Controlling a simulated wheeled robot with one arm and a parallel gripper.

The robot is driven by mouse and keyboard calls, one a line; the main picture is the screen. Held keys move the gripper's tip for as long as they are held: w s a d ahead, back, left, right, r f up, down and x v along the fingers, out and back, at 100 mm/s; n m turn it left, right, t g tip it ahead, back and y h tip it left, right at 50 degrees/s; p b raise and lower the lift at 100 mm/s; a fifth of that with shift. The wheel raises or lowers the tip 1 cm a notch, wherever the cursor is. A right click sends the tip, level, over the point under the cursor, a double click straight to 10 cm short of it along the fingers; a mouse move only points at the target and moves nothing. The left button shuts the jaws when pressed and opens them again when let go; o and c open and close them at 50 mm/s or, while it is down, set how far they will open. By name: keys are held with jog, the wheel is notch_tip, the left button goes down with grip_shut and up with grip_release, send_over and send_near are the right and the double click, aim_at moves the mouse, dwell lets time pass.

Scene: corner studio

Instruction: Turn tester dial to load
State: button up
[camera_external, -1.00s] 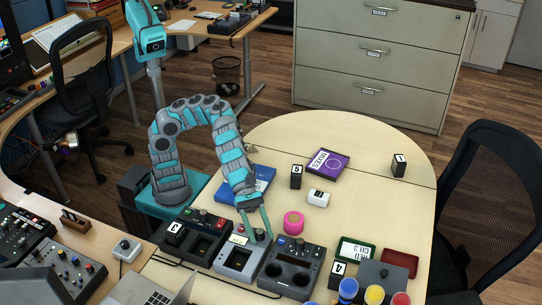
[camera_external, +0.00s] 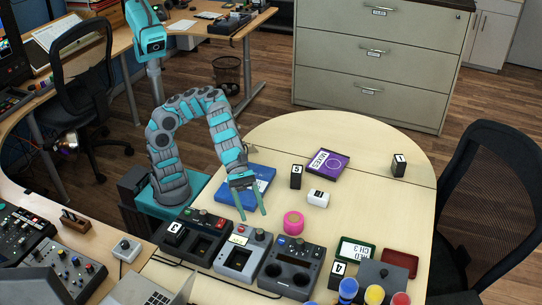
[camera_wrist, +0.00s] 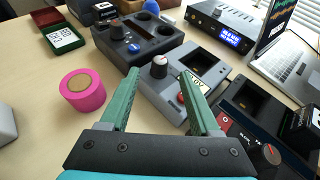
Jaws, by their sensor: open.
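The grey tester (camera_external: 236,264) is the middle one of three devices along the table's front edge. Its dark dial (camera_external: 259,234) sits at its back right corner in the external view. In the wrist view the dial (camera_wrist: 159,66) has a grey cap and shows between my fingertips but beyond them, on the grey tester (camera_wrist: 165,97). A red button and a pale label lie beside it. The dial's exact setting is too small to read. My gripper (camera_external: 254,216) is open and empty, above and behind the tester, touching nothing; its green fingers also show in the wrist view (camera_wrist: 159,73).
A blue folder (camera_external: 246,192) lies farther back. The table's middle is mostly clear.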

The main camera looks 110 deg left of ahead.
jog(key=shift+s+a, duration=0.1)
notch_tip(320, 180, up, 11)
jog(key=w+f+n+t+y+b, duration=0.2)
jog(key=w+f+n+y+b, duration=0.3)
jog(key=w+f+y+b, duration=0.25)
jog(key=s+d+r+n+t+y+b, duration=0.2)
jog(key=s+d+r+n+y+b, duration=0.4)
jog(key=s, duration=0.4)
jog(key=h, duration=0.1)
send_near(258, 231)
jog(key=x, duration=0.3)
jog(key=shift+s+a, duration=0.1)
jog(key=shift+a, duration=0.05)
jog(key=x, duration=0.7)
jog(key=shift+w+f, duration=0.1)
jog(key=shift+w, duration=0.3)
dwell(0.4)
